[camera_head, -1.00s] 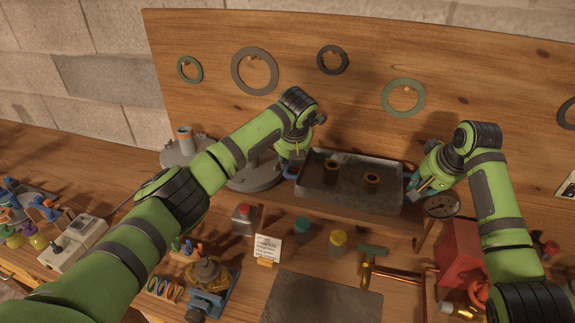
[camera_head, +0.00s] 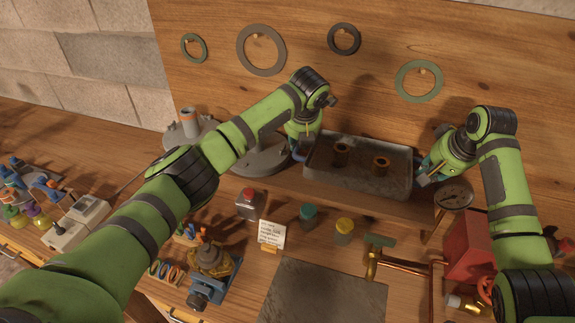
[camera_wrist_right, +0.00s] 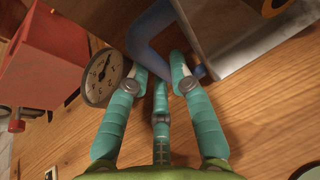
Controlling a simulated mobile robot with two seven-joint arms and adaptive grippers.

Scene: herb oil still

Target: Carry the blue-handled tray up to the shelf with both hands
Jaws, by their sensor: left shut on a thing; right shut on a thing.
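The grey tray (camera_head: 330,181) is at the wall shelf in front of the wooden board, roughly level, with two copper-brown rings (camera_head: 341,152) (camera_head: 380,165) in it. I cannot tell whether it touches the shelf (camera_head: 400,208). My left gripper (camera_head: 299,150) is shut at the tray's left end, on a blue handle that is mostly hidden. My right gripper (camera_head: 428,170) is at the right end. In the right wrist view, its teal fingers (camera_wrist_right: 163,75) are shut on the blue handle (camera_wrist_right: 150,38), beside the tray's grey wall (camera_wrist_right: 225,30).
A round gauge (camera_head: 453,194) and a red box (camera_head: 470,245) stand close below my right gripper. Grey round lids (camera_head: 262,158) lie left of the tray. A red-capped bottle (camera_head: 249,204), jars and copper pipe (camera_head: 410,259) are on the bench in front. Rings hang on the board behind.

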